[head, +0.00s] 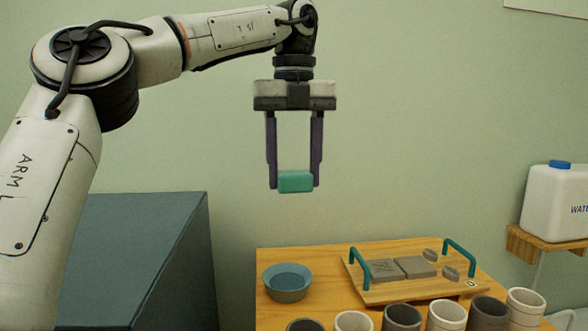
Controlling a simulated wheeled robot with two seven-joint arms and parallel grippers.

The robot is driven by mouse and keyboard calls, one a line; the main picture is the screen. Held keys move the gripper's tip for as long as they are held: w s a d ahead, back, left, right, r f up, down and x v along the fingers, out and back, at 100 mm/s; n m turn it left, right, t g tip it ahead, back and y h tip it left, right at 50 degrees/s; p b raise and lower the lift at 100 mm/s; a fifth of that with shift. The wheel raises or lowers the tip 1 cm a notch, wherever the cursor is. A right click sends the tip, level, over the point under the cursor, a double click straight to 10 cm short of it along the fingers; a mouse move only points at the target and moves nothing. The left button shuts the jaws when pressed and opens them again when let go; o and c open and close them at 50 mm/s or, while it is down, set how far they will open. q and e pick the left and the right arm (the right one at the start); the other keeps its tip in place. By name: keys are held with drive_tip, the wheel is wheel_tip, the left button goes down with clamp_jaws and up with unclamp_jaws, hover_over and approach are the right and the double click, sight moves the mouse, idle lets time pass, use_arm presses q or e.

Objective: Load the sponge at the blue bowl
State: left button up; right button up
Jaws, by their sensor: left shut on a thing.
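My left gripper (295,182) points down and is shut on a teal-green sponge (295,183). It holds the sponge in the air in front of the wall, well above the wooden table. The blue bowl (287,294) stands on the left part of the table, below the sponge in the picture. The bowl's inside shows a darker blue surface; I cannot tell if it is liquid. My right gripper is not in view.
A wooden tray (381,293) with green handles holds grey blocks and stones. Several grey and white cups (447,314) line the table's front. A dark box-like cabinet (130,260) stands left. A white water jug (556,203) sits on a shelf at right.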

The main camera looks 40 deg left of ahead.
use_arm(q)
drive_tip(key=w+a+f+m, duration=0.4)
drive_tip(key=f, duration=0.4)
drive_tip(key=m, duration=0.5)
hover_over(287, 283)
wheel_tip(287, 283, down, 10)
drive_tip(key=shift+f, duration=1.1)
wheel_tip(287, 283, down, 4)
drive_tip(key=shift+r+b, duration=0.15)
drive_tip(key=shift+b, duration=0.45)
drive_tip(key=shift+f, duration=0.3)
drive_tip(key=shift+f+b, duration=0.5)
drive_tip(key=shift+f, duration=0.05)
